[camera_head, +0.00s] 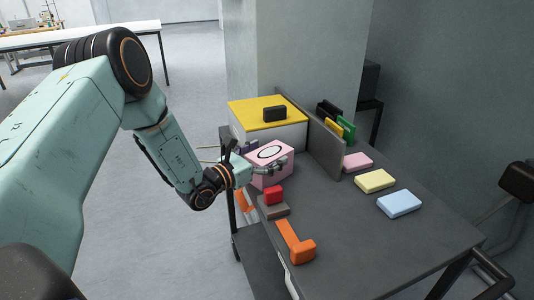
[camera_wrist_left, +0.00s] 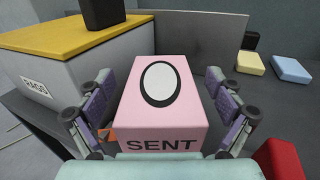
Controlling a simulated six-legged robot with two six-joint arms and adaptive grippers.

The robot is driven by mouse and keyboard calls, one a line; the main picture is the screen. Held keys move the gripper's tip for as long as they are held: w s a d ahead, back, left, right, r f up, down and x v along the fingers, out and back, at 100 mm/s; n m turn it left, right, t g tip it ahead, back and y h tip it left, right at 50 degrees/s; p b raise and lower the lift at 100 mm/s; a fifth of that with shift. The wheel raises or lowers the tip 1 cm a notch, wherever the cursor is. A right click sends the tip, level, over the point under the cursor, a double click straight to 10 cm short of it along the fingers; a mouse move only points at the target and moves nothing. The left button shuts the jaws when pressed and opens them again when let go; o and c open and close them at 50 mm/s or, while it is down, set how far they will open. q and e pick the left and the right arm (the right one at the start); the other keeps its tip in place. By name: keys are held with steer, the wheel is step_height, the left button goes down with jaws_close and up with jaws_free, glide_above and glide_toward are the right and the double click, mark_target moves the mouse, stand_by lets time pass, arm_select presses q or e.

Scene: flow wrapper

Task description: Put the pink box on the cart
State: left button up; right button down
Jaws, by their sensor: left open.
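The pink box (camera_head: 270,154), with a white oval ringed in black on top, stands at the left side of the dark grey cart-like top (camera_head: 370,240). In the left wrist view the pink box (camera_wrist_left: 165,110) shows the word SENT on its near face. My left gripper (camera_head: 262,166) is open, its fingers on either side of the box. In the left wrist view gaps show between the fingers (camera_wrist_left: 160,112) and the box's sides. The box's underside is hidden. My right gripper is not in view.
Behind the box is a yellow-topped case (camera_head: 266,112) bearing a black block (camera_head: 274,114). A grey upright panel (camera_head: 322,150) stands to the right. A red block (camera_head: 273,195) and an orange piece (camera_head: 297,243) lie in front.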

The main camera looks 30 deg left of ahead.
arm_select(q)
steer(key=shift+s+a+r, duration=0.15)
steer(key=shift+s+a, duration=0.1)
steer(key=shift+s, duration=0.3)
steer(key=p+v, duration=0.3)
steer(key=v, duration=0.8)
